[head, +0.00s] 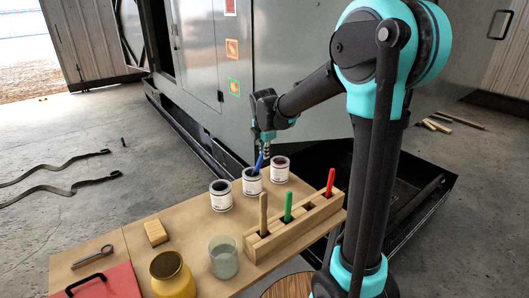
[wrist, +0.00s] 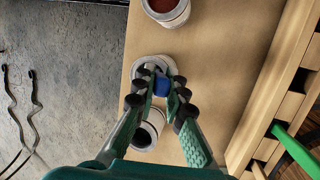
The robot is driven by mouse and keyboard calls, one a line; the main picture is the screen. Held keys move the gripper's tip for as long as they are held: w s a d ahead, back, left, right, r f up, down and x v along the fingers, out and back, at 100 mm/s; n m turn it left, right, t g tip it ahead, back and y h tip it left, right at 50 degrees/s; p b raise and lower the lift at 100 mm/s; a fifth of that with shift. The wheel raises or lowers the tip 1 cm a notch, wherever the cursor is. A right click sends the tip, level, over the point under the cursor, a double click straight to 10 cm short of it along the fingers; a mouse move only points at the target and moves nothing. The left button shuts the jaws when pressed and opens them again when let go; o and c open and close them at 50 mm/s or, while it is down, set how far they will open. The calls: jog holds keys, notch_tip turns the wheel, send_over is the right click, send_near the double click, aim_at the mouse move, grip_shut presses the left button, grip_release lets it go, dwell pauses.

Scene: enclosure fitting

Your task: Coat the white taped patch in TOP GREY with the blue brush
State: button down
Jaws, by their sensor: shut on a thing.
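My gripper (head: 265,143) is shut on the blue brush (head: 259,162), above the middle of three paint cans. The brush points down into the middle can (head: 251,187), and its lower end is hidden inside. In the wrist view my gripper (wrist: 162,90) has the blue handle (wrist: 161,84) between its fingers, over the pale rim of the middle can (wrist: 143,69). The left can (head: 220,201) holds dark paint, and the right can (head: 279,174) looks reddish brown inside. The can labels are too small to read. I cannot make out a white taped patch in either view.
A wooden rack (head: 262,246) holds brushes with wooden, green (head: 288,206) and red (head: 330,182) handles. A glass jar (head: 223,262), yellow jar (head: 172,280), block (head: 155,232) and red item (head: 112,284) share the bench (head: 190,222). The large grey enclosure (head: 285,75) stands behind.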

jog(key=shift+r, duration=3.5)
